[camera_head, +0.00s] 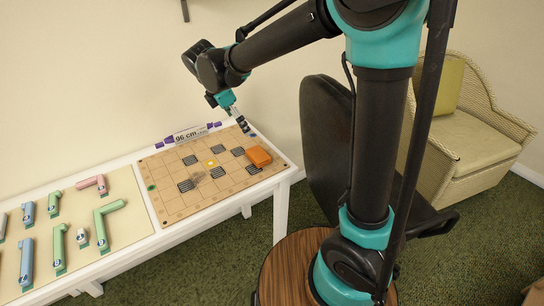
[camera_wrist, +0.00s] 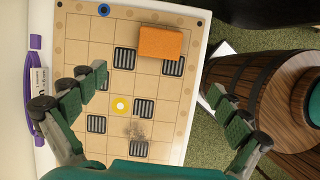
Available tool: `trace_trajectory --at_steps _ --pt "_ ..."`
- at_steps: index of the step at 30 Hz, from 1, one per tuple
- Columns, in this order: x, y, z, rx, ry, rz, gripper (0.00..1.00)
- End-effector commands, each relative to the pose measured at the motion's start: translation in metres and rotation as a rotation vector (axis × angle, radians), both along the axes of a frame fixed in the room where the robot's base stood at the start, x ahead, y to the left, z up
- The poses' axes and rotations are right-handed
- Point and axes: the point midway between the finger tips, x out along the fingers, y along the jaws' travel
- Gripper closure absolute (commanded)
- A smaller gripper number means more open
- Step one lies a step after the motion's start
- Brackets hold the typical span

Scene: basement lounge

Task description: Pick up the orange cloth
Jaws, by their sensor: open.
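The orange cloth (camera_head: 258,156) looks like a compact folded block. It lies on the right part of a wooden grid board (camera_head: 172,207) on a white table. In the wrist view the orange cloth (camera_wrist: 160,43) is at the upper middle, beyond the fingertips, on the grid board (camera_wrist: 88,28). My gripper (camera_wrist: 158,82) is open and empty, with its fingers wide apart on either side of the picture. In the head view my gripper (camera_head: 241,122) hangs above the back right part of the board, to the left of and behind the cloth, apart from it.
Black striped patches and a yellow ring mark the board. A purple-ended measuring piece (camera_head: 186,134) lies along its back edge. Several pastel pipe-like pieces (camera_head: 60,246) lie on a panel at left. A wicker armchair (camera_head: 470,140) stands right. The wall is close behind the table.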

Motion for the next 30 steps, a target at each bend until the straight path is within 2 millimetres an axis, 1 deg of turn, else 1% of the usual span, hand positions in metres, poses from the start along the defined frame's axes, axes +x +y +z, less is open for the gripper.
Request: trace_trajectory --at_steps 1,3,5,8,18,21,24,30 --pt "0.000 0.010 0.002 -0.017 0.008 0.039 0.00" --pt "0.000 0.015 0.002 -0.031 0.017 0.069 0.00" --pt "0.001 0.016 -0.001 -0.036 0.019 0.078 0.00" --pt "0.004 0.011 -0.014 -0.036 0.020 0.079 0.00" --pt "0.019 -0.012 -0.076 -0.035 0.019 0.075 0.00" --pt "0.022 -0.017 -0.092 -0.034 0.019 0.076 0.00" --pt "0.025 -0.020 -0.102 -0.034 0.019 0.076 0.00" --pt "0.027 -0.025 -0.113 -0.034 0.019 0.076 0.00"
